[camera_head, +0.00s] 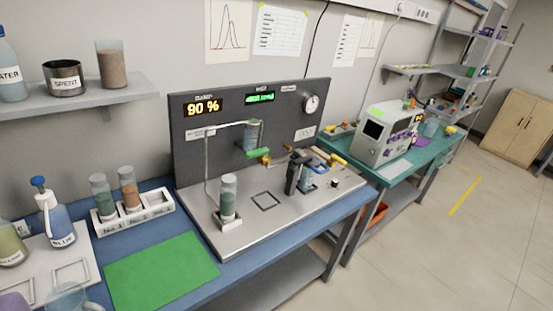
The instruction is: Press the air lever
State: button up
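The classifier stands on the blue bench, with a dark grey back panel (225,140) and a metal base plate (265,215). I cannot tell for sure which part is the air lever. A small lever-like part with a green body and yellow end (259,155) sits below a glass vessel (253,134) on the panel. A black upright part (292,174) stands right of it on the base, beside a small glass container (320,177). A yellow-ended part (331,157) shows at the right. My gripper is not in view.
A white rack (134,212) with filled vials and a green mat (161,270) lie left. A teal bench (385,160) with a grey machine (388,133) stands right. Open floor (430,225) lies right.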

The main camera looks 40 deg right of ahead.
aim_at(333, 157)
jog(key=i+l, duration=0.2)
jog(key=l, duration=0.3)
jog(key=i+l, duration=0.25)
jog(key=l, duration=0.25)
jog(key=i+l, duration=0.2)
jog(key=l, duration=0.3)
jog(key=i+l, duration=0.25)
jog(key=l, duration=0.25)
jog(key=i+l+z, duration=0.1)
jog(key=l, duration=0.4)
jog(key=i+l, duration=0.6)
jog(key=l, duration=0.35)
jog(key=i+l, duration=0.25)
jog(key=l, duration=0.2)
